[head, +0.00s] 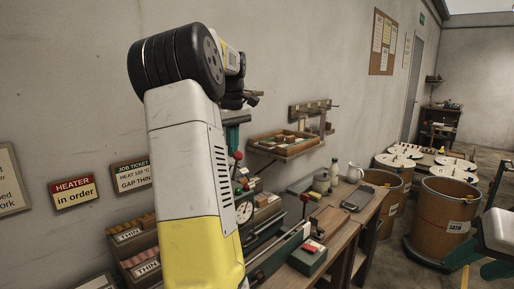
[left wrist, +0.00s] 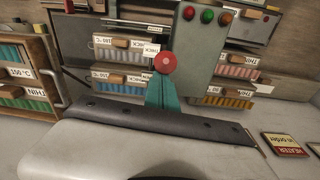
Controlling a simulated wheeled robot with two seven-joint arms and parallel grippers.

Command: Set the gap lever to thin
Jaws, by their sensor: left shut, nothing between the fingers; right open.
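A red ball knob (head: 238,155) stands at the machine by the wall, partly behind my left arm. A red knob above a teal part also shows in the left wrist view (left wrist: 165,63). Another lever with a red ball (head: 305,198) stands on the bench. I cannot tell which is the gap lever or its setting. My left gripper (head: 254,98) is shut and empty, raised above the machine and apart from the knobs. My right gripper (head: 480,272) is open at the lower right edge, only partly in view. A job ticket (head: 132,176) on the wall reads gap thin.
A wooden wall tray (head: 285,146) hangs above the bench (head: 336,246). Racks marked thin (head: 128,235) stand at the lower left. Brown drums (head: 443,212) stand to the right. A heater sign (head: 74,193) hangs at the left.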

